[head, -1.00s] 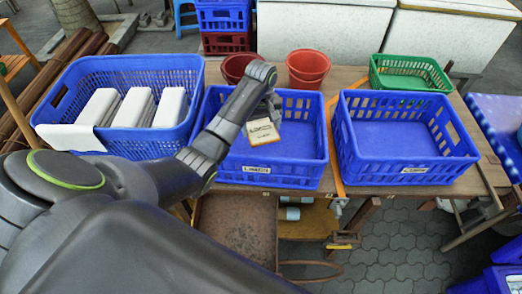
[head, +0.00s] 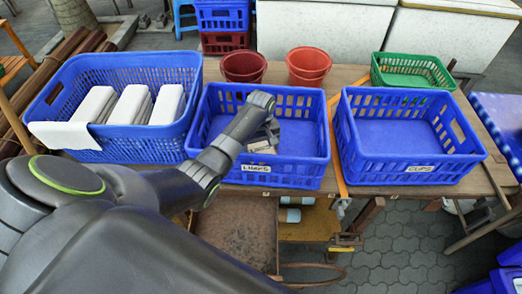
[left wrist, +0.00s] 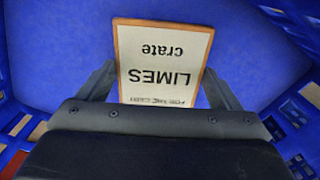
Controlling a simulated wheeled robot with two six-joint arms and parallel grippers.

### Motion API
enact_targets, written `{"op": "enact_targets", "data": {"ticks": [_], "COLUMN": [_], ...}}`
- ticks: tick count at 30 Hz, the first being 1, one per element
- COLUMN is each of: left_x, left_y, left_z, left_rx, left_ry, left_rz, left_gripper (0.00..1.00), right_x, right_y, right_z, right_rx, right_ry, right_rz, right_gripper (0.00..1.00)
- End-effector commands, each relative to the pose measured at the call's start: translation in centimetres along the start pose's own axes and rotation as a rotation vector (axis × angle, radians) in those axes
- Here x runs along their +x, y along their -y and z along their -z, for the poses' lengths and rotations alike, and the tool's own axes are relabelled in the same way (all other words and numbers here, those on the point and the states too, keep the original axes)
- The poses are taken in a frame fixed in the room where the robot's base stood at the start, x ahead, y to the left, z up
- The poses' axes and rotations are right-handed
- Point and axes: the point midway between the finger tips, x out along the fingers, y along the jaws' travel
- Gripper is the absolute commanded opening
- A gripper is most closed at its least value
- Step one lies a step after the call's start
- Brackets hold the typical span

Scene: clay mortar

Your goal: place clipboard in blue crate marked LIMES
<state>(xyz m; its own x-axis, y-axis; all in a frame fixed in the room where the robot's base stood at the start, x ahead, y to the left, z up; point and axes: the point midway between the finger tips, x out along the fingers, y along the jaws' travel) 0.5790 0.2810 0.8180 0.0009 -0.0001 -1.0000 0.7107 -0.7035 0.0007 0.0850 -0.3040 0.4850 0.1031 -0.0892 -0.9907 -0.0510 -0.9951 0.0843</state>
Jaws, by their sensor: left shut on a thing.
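My left gripper (head: 269,138) is shut on the clipboard (head: 262,149), down inside the middle blue crate (head: 310,150), whose front label reads LIMES. In the head view the clipboard shows only as a small pale piece near the front wall, partly hidden by the gripper. In the left wrist view the clipboard (left wrist: 162,62) lies between the two fingers, with a tan edge and a white sheet reading LIMES crate upside down. The blue crate floor (left wrist: 70,50) is behind it. I cannot tell whether the clipboard touches that floor. My right gripper is not in view.
A blue crate (head: 350,160) labelled CUPS stands to the right. A blue basket (head: 150,72) with several white blocks stands to the left. Two red buckets (head: 243,68) (head: 309,68) and a green basket (head: 412,80) stand behind on the wooden table (head: 345,75).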

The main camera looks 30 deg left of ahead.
Motion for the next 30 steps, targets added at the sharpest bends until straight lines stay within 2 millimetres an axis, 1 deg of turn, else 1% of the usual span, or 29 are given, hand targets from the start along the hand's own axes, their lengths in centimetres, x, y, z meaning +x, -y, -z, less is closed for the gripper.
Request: {"op": "enact_targets", "data": {"ticks": [1,3,6,17,18,21,27,30], "left_x": [0.8,1.7,2.4,2.8,2.9,2.8,2.7,2.3], "left_y": [0.0,0.0,0.0,0.0,0.0,0.0,0.0,0.0], "left_z": [-0.1,0.0,0.0,0.0,0.0,0.0,0.0,0.0], "left_rx": [-0.001,0.000,0.000,0.001,0.001,0.001,0.001,0.001], "left_ry": [0.003,0.002,0.000,0.000,0.000,0.000,0.000,-0.001], "left_rz": [0.002,0.002,0.001,0.001,0.001,0.000,0.000,0.000], "left_gripper": [0.63,0.63,0.63,0.63,0.87,1.00,1.00,1.00], "right_x": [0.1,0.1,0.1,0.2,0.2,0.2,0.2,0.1], "right_y": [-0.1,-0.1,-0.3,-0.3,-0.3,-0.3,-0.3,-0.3], "right_z": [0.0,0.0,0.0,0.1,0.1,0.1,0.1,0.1], "right_rx": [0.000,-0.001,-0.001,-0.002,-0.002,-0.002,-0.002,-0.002], "right_ry": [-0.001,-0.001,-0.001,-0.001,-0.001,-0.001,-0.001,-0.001], "right_rz": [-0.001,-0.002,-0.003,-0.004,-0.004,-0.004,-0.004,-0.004], "right_gripper": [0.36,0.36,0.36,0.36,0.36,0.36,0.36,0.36]}}
